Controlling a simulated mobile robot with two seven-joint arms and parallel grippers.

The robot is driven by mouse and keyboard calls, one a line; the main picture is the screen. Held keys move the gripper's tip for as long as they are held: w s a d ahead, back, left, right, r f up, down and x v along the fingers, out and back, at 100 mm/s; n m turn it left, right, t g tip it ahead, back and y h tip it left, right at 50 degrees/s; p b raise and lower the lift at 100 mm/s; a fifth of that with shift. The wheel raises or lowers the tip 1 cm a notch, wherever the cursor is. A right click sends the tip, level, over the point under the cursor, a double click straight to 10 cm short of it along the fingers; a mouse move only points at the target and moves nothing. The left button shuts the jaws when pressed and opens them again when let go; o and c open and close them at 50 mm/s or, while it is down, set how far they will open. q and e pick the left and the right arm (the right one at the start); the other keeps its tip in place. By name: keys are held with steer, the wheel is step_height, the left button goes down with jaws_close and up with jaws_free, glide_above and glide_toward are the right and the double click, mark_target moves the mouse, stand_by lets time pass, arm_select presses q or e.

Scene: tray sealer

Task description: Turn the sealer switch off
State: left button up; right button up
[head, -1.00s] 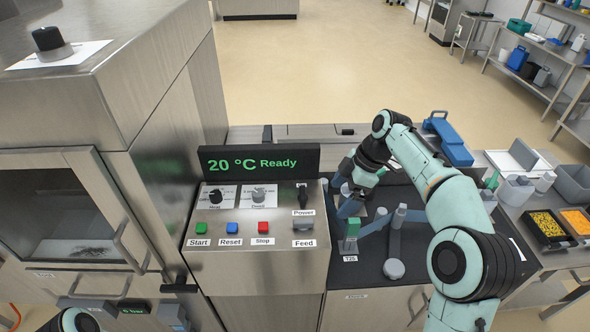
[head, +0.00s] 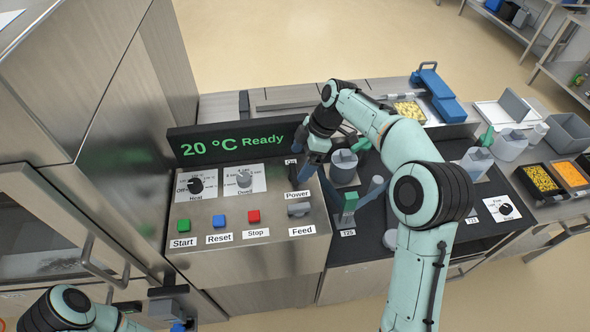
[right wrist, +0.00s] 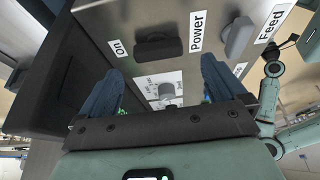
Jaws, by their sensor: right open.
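The sealer's control panel (head: 250,215) stands left of centre in the head view, with its display (head: 240,143) reading "20 °C Ready". The black power switch (right wrist: 158,47) shows in the right wrist view between an "on" label and the "Power" label. My right gripper (head: 306,172) is open above the panel's right edge. In the right wrist view its two blue fingers (right wrist: 160,76) stand apart, with the switch beyond their tips and nothing between them. My left gripper is not clearly in view.
The grey feed switch (head: 299,209) sits just below the power label. Green start (head: 183,225), blue reset (head: 219,221) and red stop (head: 254,216) buttons lie left of it. A green-topped post (head: 349,205) stands right of the panel. The dwell knob (head: 244,179) is close by.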

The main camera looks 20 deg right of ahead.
mark_target(293, 171)
arm_select(q)
steer(key=shift+s+f, duration=0.15)
steer(key=shift+f, duration=0.1)
arm_select(e)
steer(key=shift+x, duration=2.35)
steer(key=shift+w, duration=0.1)
steer(key=c, duration=1.1)
steer(key=shift+o, duration=0.2)
